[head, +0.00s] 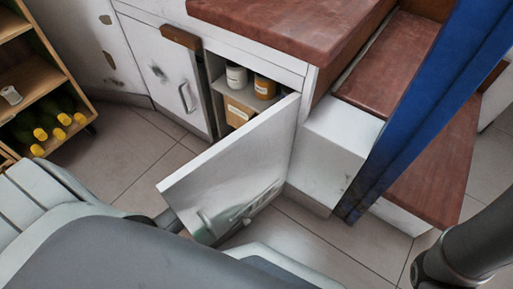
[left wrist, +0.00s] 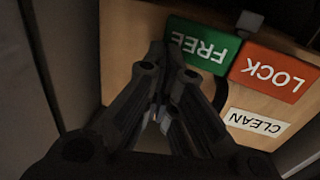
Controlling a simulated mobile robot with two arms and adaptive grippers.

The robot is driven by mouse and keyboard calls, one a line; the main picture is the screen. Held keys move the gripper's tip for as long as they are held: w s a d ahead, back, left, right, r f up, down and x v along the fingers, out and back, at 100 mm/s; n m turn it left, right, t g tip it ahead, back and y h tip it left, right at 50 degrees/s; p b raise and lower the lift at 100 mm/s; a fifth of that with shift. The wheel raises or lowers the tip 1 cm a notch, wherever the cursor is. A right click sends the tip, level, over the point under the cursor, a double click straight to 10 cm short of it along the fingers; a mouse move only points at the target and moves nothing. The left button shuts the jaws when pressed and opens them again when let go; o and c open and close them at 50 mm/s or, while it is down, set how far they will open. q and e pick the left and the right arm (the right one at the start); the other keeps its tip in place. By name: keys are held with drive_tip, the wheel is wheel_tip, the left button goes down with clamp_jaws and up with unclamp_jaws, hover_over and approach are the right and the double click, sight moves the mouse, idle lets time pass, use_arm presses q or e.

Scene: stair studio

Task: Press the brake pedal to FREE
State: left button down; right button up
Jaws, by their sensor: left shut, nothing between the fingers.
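In the left wrist view, a green pedal marked FREE (left wrist: 203,44) and a red pedal marked LOCK (left wrist: 272,71) sit side by side on a light wooden board (left wrist: 125,45). Their lettering appears upside down. My left gripper (left wrist: 164,52) is shut and empty. Its fingertips are at the left edge of the green pedal and hide part of it. I cannot tell whether they touch it. The pedals and the left gripper do not show in the head view. My right gripper is not in view.
A white CLEAN label (left wrist: 257,121) is on the board. In the head view, a white cabinet door (head: 235,165) stands open beside jars (head: 236,77). Leather-topped steps (head: 430,130) and a blue strip (head: 425,100) are at right. A bottle shelf (head: 35,80) is at left.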

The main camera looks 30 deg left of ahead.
use_arm(q)
drive_tip(key=v, duration=1.2)
idle(0.4)
